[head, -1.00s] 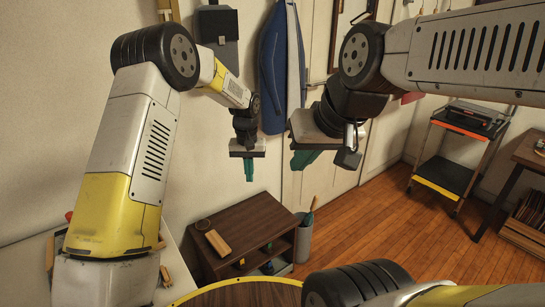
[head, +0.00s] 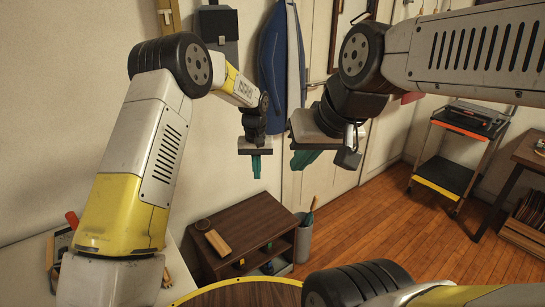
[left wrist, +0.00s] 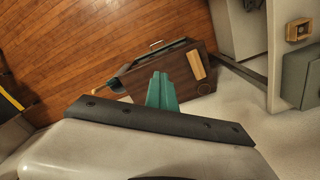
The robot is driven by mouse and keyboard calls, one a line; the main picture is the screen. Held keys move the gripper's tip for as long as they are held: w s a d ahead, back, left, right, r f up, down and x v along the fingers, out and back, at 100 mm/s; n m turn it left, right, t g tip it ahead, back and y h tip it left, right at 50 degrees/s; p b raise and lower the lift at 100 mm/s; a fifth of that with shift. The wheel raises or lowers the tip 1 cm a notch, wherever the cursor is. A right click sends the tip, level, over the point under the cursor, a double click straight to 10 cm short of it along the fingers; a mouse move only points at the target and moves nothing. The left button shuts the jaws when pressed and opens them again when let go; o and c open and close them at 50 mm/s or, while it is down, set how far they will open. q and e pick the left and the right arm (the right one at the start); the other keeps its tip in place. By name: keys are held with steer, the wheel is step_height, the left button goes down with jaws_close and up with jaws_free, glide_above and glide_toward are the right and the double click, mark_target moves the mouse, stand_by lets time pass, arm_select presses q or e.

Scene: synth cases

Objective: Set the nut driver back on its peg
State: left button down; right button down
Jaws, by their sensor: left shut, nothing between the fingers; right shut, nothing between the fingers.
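I cannot make out a nut driver or its peg for certain. A red-handled item (head: 71,219) shows at the far left, partly hidden behind my left arm; it is too small to tell whether it is the nut driver. My left gripper (head: 256,172) hangs in the air above the brown shelf unit, its green fingers pointing down, shut and empty. The same fingers show in the left wrist view (left wrist: 162,92). My right gripper (head: 303,162) is held to the right of the left one, its green fingers shut and empty, partly hidden by its wrist.
The low brown shelf unit (head: 266,222) carries a wooden block (head: 218,242). A grey bin (head: 302,240) stands beside it. A pale worktop (head: 37,262) lies at the left, a round yellow-rimmed table (head: 240,293) in front. A black-shelved cart (head: 450,175) stands right; open wooden floor lies between.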

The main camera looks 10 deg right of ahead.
arm_select(q)
steer(key=w+d+n, duration=0.1)
steer(key=w+d, duration=0.3)
steer(key=d, duration=0.5)
steer(key=shift+d, duration=0.15)
stand_by(2.3)
stand_by(0.7)
steer(key=shift+f, duration=2)
steer(key=shift+s, duration=0.15)
stand_by(0.5)
